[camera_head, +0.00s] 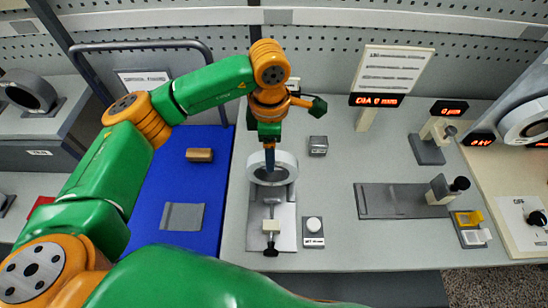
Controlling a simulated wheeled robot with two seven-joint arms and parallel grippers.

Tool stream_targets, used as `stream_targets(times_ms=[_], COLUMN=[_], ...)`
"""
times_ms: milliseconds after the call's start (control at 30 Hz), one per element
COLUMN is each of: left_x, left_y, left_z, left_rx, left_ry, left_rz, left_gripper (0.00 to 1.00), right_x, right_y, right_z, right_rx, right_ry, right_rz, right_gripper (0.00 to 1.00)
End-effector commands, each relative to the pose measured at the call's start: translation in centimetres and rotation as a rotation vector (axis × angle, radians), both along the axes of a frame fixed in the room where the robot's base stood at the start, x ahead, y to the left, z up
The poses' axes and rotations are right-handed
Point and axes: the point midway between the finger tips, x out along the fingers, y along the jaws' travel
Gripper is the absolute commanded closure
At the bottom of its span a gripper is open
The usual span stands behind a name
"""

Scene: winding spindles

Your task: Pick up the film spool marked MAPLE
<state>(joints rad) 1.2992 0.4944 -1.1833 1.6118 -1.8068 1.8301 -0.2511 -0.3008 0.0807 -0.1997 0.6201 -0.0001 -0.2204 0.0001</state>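No label in view is legible as MAPLE, so I cannot tell which spool bears it. A white ring-shaped spool (285,163) sits at the head of a grey fixture (285,228) on the middle bench. My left gripper (269,160) points down at this spool, its dark finger part overlapping the ring's opening. I cannot tell whether it touches the ring or how far apart its fingers are. A dark grey roll (28,92) stands in a holder at far left. A large white ring (528,118) shows at the right edge. My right gripper is out of view.
A small metal block (318,146) and a white-button box (313,232) stand beside the fixture. A gauge slide (400,200) and red-lit displays (376,100) are on the right.

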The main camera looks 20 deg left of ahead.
Motion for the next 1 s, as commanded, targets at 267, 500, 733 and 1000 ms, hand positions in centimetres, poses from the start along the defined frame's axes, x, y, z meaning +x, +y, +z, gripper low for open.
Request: stream_targets(times_ms=[267, 500, 733, 1000], left_x=[0.4, 0.5, 0.5, 0.5], left_y=[0.0, 0.0, 0.0, 0.0], left_z=[-3.6, -3.7, -3.7, -3.7], left_rx=[0.000, -0.001, -0.001, -0.001], left_ry=[0.001, 0.000, 0.000, -0.001], left_rz=[0.000, 0.000, 0.000, 0.000], left_gripper=[0.28, 0.49, 1.00, 1.00], right_x=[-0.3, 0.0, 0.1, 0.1], right_y=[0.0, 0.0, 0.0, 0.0], right_z=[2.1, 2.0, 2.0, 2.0], right_rx=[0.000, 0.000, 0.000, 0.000], right_ry=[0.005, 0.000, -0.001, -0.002], right_rz=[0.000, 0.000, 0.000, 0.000], right_gripper=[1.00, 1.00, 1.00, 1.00])
